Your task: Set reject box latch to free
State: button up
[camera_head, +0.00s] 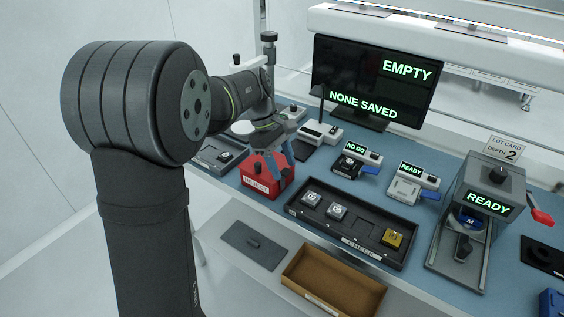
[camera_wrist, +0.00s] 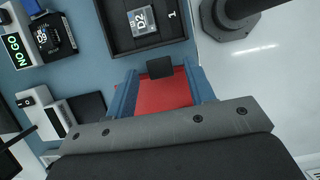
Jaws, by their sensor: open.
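The red reject box (camera_head: 256,186), labelled REJECT, stands on the blue bench at the left end of the long black tray. Its red top (camera_wrist: 160,95) also shows in the wrist view. A small black block (camera_wrist: 160,67) sits at the box's tray-side edge; it may be the latch, but its setting cannot be read. My gripper (camera_head: 279,160) is over the box, pointing down, open and with nothing held. In the wrist view my gripper's two blue fingers (camera_wrist: 163,80) straddle the red top and black block. Whether they touch is unclear.
The black tray (camera_head: 335,238) holds several chips. A NO GO unit (camera_head: 352,163) and a READY unit (camera_head: 405,190) stand behind it. The READY press (camera_head: 490,200) is at right. A brown bin (camera_head: 330,283) lies lower in front. The monitor (camera_head: 370,80) shows EMPTY and NONE SAVED.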

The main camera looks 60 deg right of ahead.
jog(key=c, duration=1)
jog(key=shift+a, duration=0.1)
jog(key=shift+a+h, duration=0.65)
jog(key=shift+h, duration=0.15)
jog(key=shift+a+f+m+h, duration=0.25)
jog(key=shift+a+f+h, duration=0.1)
jog(key=shift+a+h, duration=0.55)
jog(key=shift+a+f+m+h, duration=0.35)
jog(key=shift+a+h, duration=0.2)
jog(key=shift+h, duration=0.55)
jog(key=shift+a+f+m+h, duration=0.2)
jog(key=shift+a+f+h, duration=0.2)
jog(key=shift+a+h, duration=0.5)
jog(key=shift+d, duration=0.1)
